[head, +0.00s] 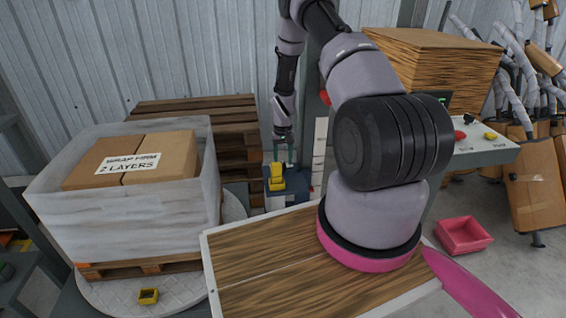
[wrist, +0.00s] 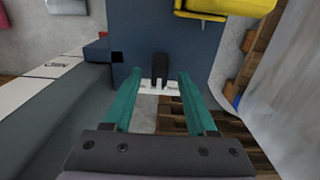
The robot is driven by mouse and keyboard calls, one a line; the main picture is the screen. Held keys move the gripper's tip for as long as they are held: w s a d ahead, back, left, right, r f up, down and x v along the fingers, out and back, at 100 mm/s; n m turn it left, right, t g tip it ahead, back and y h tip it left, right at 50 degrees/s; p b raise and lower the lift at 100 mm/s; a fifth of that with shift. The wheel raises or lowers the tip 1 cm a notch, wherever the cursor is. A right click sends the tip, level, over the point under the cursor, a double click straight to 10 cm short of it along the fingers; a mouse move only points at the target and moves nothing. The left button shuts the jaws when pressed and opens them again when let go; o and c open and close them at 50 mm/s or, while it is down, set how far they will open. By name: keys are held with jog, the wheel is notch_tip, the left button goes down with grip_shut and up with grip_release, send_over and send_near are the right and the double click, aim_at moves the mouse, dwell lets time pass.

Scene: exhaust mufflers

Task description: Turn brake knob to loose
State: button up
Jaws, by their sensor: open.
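The brake knob looks to be the small black upright piece (wrist: 160,68) on the dark blue carriage (wrist: 205,50) in the wrist view. A white label plate (wrist: 147,90) lies just below it; its writing is too small to read. My gripper (wrist: 158,76) is open, with one teal finger on each side of the knob in the picture. Gaps show on both sides, and I cannot tell how deep the fingers reach. In the head view my gripper (head: 285,153) is just above the carriage (head: 270,200), and the knob cannot be made out there.
A yellow part (head: 277,177) sits on the carriage. A white marked mast (head: 318,155) stands to its right. A wrapped pallet load (head: 125,170) stands on a turntable at left. Wooden pallets (head: 225,115) are stacked behind. A control panel (head: 470,140) is at right.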

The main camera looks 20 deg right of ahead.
jog(key=shift+f, duration=0.55)
grip_shut()
jog(key=shift+n, duration=0.3)
jog(key=n, duration=0.4)
jog(key=shift+n, duration=2.1)
